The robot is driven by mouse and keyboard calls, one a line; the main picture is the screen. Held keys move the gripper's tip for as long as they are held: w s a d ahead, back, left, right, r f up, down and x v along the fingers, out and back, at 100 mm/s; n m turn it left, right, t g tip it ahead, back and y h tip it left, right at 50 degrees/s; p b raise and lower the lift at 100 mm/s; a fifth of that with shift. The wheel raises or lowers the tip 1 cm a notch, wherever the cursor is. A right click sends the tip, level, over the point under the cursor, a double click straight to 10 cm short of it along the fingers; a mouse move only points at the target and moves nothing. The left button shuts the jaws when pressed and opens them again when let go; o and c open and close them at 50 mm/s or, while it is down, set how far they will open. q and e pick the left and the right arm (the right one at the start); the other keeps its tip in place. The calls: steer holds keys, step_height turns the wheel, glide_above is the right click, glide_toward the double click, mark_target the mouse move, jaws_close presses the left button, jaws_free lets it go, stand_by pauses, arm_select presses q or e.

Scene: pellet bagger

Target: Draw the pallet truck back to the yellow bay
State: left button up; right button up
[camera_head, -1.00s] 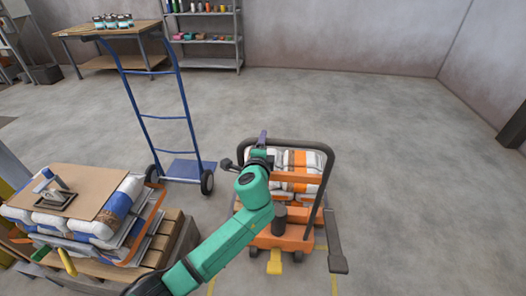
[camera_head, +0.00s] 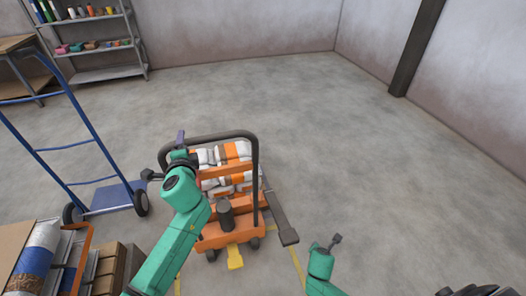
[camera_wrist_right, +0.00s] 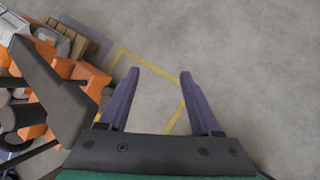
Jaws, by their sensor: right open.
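The orange pallet truck (camera_head: 216,236) stands at the middle of the head view, loaded with white-and-orange bags (camera_head: 232,153). Its black loop handle (camera_head: 254,165) rises around the load, and a yellow pedal (camera_head: 235,257) faces me. Yellow floor lines of the bay (camera_head: 297,262) run from beside the truck toward me; a corner of the outline (camera_wrist_right: 150,65) shows in the right wrist view. My left gripper (camera_head: 181,143) is at the handle's left side; its grip is hidden. My right gripper (camera_wrist_right: 158,95) is open and empty above the floor, with the truck (camera_wrist_right: 95,78) to its left.
A blue hand truck (camera_head: 112,197) stands left of the pallet truck. A bag stack on a pallet (camera_head: 35,260) is at lower left. Shelves (camera_head: 110,73) and a table (camera_head: 20,90) are at the back left. The floor to the right is clear.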

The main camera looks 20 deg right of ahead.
arm_select(q)
steer(key=shift+a, duration=0.1)
arm_select(e)
steer(key=w+a+r+t, duration=0.1)
steer(key=w+a+r, duration=0.2)
steer(key=w+a, duration=0.1)
steer(key=w+a+r+t+y, duration=0.1)
steer(key=w+a+r, duration=0.3)
steer(key=shift+r+t, duration=0.25)
steer(key=shift+t, duration=0.05)
steer(key=w+a+r+m+t+y, duration=0.1)
steer(key=w+a+r+t, duration=0.2)
steer(key=w+a+r, duration=0.35)
steer(key=m+t+y, duration=0.3)
steer(key=t, duration=0.2)
glide_toward(230, 137)
steer(key=x, duration=1)
steer(key=shift+w, duration=0.15)
arm_select(q)
jaws_close()
arm_select(e)
jaws_close()
